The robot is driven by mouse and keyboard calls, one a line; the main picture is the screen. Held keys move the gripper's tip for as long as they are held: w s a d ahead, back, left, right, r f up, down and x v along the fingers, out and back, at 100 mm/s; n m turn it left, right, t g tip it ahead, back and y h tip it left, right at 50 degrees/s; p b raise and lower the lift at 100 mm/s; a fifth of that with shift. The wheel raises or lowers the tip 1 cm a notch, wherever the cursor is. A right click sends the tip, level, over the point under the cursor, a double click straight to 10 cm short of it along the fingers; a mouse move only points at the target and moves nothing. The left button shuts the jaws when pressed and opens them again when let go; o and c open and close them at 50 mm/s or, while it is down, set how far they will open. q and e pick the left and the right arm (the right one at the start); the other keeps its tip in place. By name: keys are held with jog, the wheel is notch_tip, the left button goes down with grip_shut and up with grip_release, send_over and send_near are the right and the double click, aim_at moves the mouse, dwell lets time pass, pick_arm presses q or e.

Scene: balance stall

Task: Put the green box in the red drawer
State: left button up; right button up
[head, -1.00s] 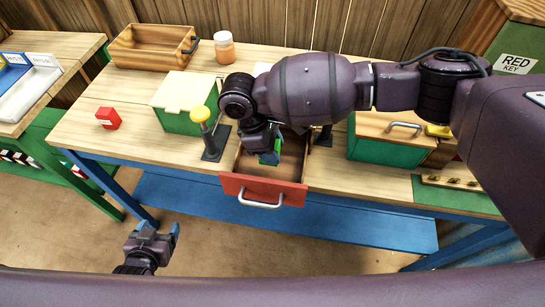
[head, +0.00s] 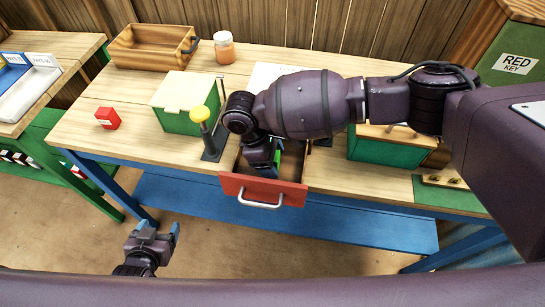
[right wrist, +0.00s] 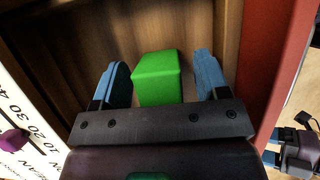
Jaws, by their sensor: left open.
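The red drawer (head: 236,186) is pulled out from the table front, its silver handle facing me. The green box (right wrist: 157,85) is a small bright green block inside the drawer's wooden interior, seen in the right wrist view. In the head view my right arm mostly hides it. My right gripper (right wrist: 160,60) reaches down into the drawer with its blue fingers on either side of the box. Gaps show between the box and both fingers, so the jaws are open. My left gripper (head: 151,236) is open and empty, low in front of the table.
A yellow-knobbed post (head: 201,114) stands just left of the drawer. A green box with a pale lid (head: 183,120) and a small red block (head: 108,119) stand further left. A wooden tray (head: 150,48) and a jar (head: 224,48) are at the back.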

jog(key=shift+r, duration=0.1)
jog(key=v, duration=1.2)
jog(key=shift+r, duration=0.15)
jog(key=shift+s, duration=0.1)
